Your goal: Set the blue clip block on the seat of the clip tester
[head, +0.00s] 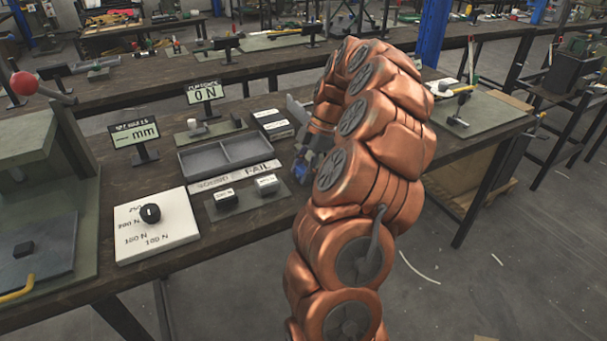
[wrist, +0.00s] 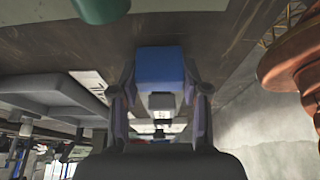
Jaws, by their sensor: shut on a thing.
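The blue clip block (wrist: 160,70) is held between the two fingers of my gripper (wrist: 160,95) in the wrist view. In the head view, a small part of the blue block (head: 299,171) shows beside my gripper (head: 304,160), to the right of the grey tray and near the bench top; my copper arm hides much of this area. A display reading "0 N" (head: 206,91) stands behind a low dark fixture with a white post (head: 193,125); I cannot tell for sure whether this is the clip tester. Its seat is not clearly visible.
A two-compartment grey tray (head: 183,164) lies on the bench, with a label strip in front. A white dial panel (head: 157,236) and a red-knobbed press (head: 24,84) are at left. A green cylinder (wrist: 100,9) shows in the wrist view.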

